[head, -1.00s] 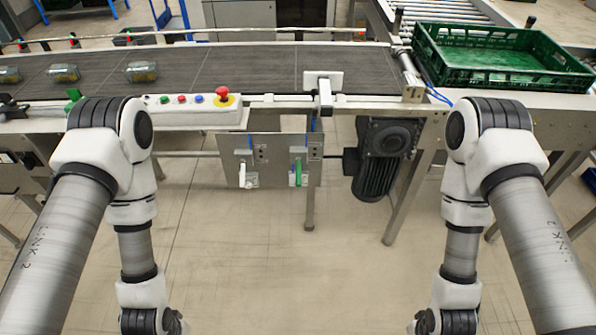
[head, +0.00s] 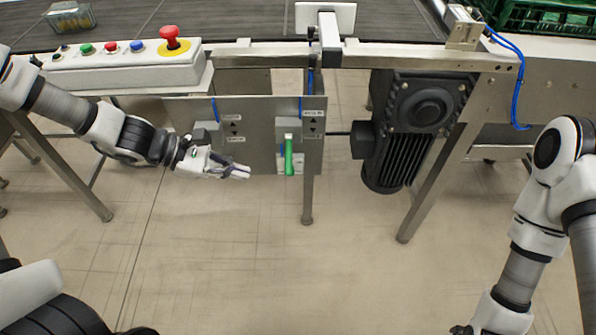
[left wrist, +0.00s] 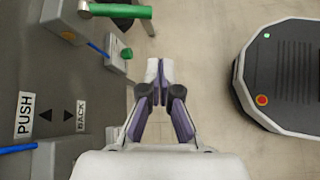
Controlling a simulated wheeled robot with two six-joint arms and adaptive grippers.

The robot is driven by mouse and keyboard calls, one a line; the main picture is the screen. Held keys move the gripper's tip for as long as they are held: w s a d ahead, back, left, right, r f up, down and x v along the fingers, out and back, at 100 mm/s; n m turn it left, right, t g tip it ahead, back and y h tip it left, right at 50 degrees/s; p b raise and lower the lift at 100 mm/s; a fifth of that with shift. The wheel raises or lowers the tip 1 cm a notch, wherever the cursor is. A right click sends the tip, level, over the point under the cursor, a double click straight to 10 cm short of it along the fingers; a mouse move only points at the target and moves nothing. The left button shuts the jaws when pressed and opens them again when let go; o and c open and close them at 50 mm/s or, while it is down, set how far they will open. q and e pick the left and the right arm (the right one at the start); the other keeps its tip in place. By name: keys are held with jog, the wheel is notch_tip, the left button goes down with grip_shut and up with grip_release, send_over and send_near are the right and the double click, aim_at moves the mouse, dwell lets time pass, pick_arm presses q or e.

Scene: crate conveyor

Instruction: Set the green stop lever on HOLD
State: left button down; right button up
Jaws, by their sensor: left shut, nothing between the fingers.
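The green stop lever (head: 288,158) hangs pointing down from a grey box on the metal panel (head: 256,150) under the conveyor. A small label plate with arrows (head: 313,122) sits beside it; its words are too small to read. In the left wrist view the green lever (left wrist: 118,11) is at the top, ahead of the fingers. My left gripper (head: 246,173) is shut and empty, left of the green lever and apart from it. It also shows in the left wrist view (left wrist: 158,90). My right gripper is out of view below the right arm's wrist.
A second grey box (head: 207,132) is on the panel's left, partly behind my left gripper. A black motor (head: 400,140) stands right of the panel. A control box with a red stop button (head: 170,38) is above left. The floor before the panel is clear.

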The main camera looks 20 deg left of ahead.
aim_at(289, 155)
pick_arm(q)
jog(key=w+d+f+t+b, duration=0.2)
jog(key=w+d+f+b, duration=0.1)
jog(key=w+d+b, duration=0.3)
jog(key=shift+d+h+b, duration=0.3)
jog(key=shift+d+b, duration=0.15)
jog(key=shift+b, duration=0.45)
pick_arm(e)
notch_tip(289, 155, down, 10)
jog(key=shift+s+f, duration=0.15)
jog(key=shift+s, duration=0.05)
